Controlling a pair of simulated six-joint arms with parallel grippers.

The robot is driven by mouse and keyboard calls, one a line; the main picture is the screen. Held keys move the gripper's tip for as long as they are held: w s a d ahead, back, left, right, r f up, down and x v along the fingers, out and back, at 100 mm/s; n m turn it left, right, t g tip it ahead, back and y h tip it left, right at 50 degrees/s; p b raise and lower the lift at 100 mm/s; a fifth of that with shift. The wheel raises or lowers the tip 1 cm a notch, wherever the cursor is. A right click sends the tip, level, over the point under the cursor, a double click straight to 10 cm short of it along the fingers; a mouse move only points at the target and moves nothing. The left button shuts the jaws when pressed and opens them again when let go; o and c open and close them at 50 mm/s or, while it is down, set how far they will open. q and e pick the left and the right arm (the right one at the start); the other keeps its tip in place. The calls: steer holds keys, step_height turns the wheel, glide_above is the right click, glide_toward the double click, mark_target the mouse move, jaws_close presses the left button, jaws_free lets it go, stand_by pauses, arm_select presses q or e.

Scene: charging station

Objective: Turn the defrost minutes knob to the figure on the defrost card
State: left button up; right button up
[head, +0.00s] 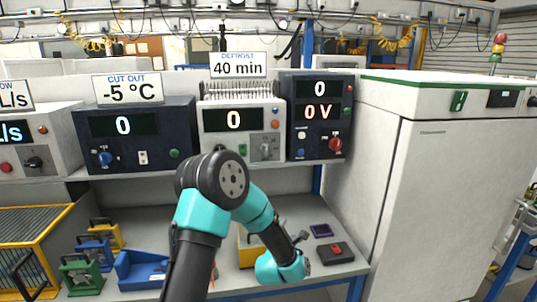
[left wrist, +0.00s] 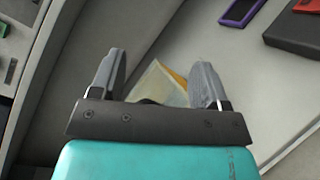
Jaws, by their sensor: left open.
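The defrost card (head: 238,65) reads "DEFROST 40 min" and stands above a white unit (head: 211,143) on the shelf. The unit's display (head: 233,119) shows 0. A grey knob (head: 265,148) sits at the lower right of its front, below a small orange button (head: 275,124). My arm's elbow stands in front of the lower left of this unit. My left gripper (left wrist: 158,72) is open, its two grey fingers apart, low over the bench and well below the knob. In the head view its fingers are hard to make out beside the teal wrist. My right gripper is out of view.
A dark unit (head: 94,149) with a "CUT OUT -5 °C" card and a taller dark unit (head: 318,88) flank the white one. Below, a blue holder (head: 141,271), a dark box (head: 335,253) and a partly hidden yellow item (head: 246,252) lie on the bench. A white cabinet (head: 433,190) stands right.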

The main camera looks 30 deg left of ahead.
mark_target(266, 153)
arm_select(q)
steer(key=a+r+n+y, duration=0.3)
steer(key=r+n+y, duration=0.1)
steer(key=r+n, duration=0.2)
steer(key=a+r+n+t+y, duration=0.1)
steer(key=a+r+n+y, duration=0.3)
steer(key=r+n, duration=0.3)
step_height(266, 153, up, 3)
steer(key=shift+w+a+f+y, duration=0.2)
steer(key=shift+w+y, duration=0.05)
steer(key=shift+y, duration=0.35)
steer(key=x, duration=1.7)
steer(key=shift+w+r, duration=0.1)
steer(key=shift+w, duration=0.15)
steer(key=shift+c, duration=0.2)
steer(key=c, duration=0.9)
